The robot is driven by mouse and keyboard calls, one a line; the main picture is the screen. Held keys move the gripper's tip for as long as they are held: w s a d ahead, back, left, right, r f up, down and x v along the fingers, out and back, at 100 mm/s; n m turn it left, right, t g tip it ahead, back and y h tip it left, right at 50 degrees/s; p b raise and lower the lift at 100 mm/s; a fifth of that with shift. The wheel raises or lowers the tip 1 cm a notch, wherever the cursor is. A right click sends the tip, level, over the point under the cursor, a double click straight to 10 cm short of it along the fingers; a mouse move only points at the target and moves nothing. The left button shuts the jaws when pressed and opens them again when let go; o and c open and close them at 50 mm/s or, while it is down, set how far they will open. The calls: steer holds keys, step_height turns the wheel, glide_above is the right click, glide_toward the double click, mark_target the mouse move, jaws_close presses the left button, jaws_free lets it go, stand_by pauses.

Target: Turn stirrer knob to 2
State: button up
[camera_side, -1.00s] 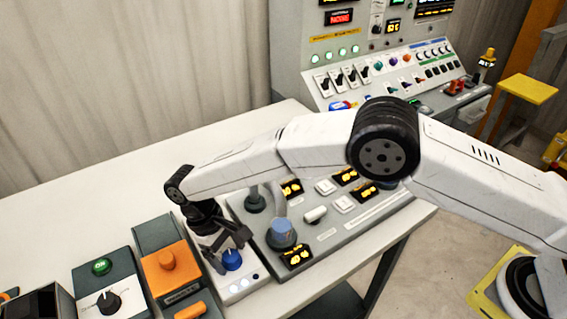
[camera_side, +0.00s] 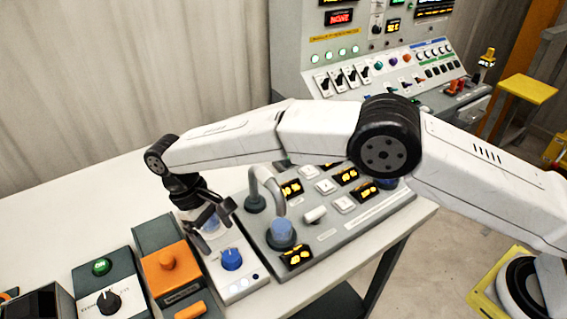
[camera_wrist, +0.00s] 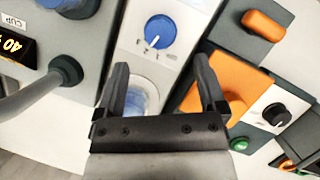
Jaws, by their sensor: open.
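The blue stirrer knob (camera_side: 231,258) sits on a narrow white panel between the grey tank console and the orange box. It also shows in the wrist view (camera_wrist: 160,31), ahead of my fingertips, with a white pointer mark and small scale marks that are too small to read surely. My gripper (camera_side: 214,214) is open and empty, above and behind the knob and apart from it. In the wrist view my gripper (camera_wrist: 160,68) shows two spread black fingers. A bluish clear beaker (camera_wrist: 136,100) on the same panel shows between them, partly hidden.
The orange box (camera_side: 168,264) with its orange handle (camera_side: 190,310) stands close on the left. A black knob (camera_side: 108,302) and green button (camera_side: 101,266) are further left. The grey console (camera_side: 325,235) with a bent pipe (camera_side: 270,180) stands close on the right. The table behind is clear.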

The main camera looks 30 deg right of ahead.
steer(key=shift+v, duration=0.8)
steer(key=d+r+y, duration=0.2)
steer(key=d+r, duration=0.9)
steer(key=r, duration=0.1)
steer(key=s+d+f+m+t, duration=0.2)
steer(key=d, duration=0.6)
steer(key=s+d+f+m+t, duration=0.2)
steer(key=s+d, duration=0.1)
steer(key=d, duration=0.4)
steer(key=s+d+f+m+t, duration=0.2)
steer(key=s+d+f, duration=0.2)
steer(key=s+d, duration=0.5)
steer(key=shift+s+d+f, duration=0.25)
steer(key=shift+s+d, duration=0.1)
steer(key=shift+s, duration=0.55)
